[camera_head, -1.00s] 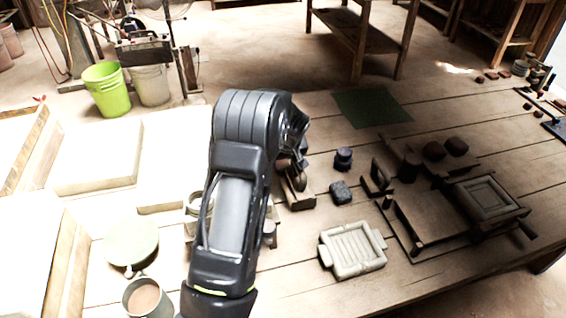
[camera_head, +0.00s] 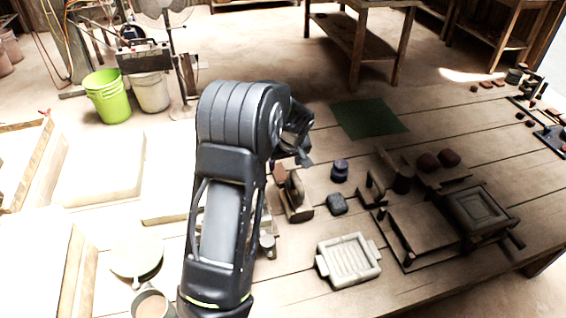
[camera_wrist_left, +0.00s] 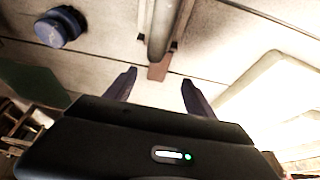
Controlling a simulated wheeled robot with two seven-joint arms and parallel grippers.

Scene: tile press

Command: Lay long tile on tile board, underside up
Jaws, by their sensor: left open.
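My left gripper (camera_head: 300,145) is open and empty. It hangs above the table, at the far end of a small wooden stand (camera_head: 298,212). In the left wrist view its two fingers (camera_wrist_left: 158,92) are spread apart. A reddish-brown piece (camera_wrist_left: 158,72) shows just beyond the gap between them, apart from both; it also shows in the head view (camera_head: 279,174). A grey upright piece (camera_wrist_left: 163,28) stands behind it. I cannot tell for sure which thing is the long tile or the tile board. My right gripper is not in view.
Dark stacked pots (camera_head: 340,170) and a dark block (camera_head: 337,204) stand right of the stand. A pale ribbed mould (camera_head: 350,262) lies in front, and a press (camera_head: 482,212) stands at right. A green mat (camera_head: 367,118) lies behind. Pale slabs (camera_head: 100,170) fill the left.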

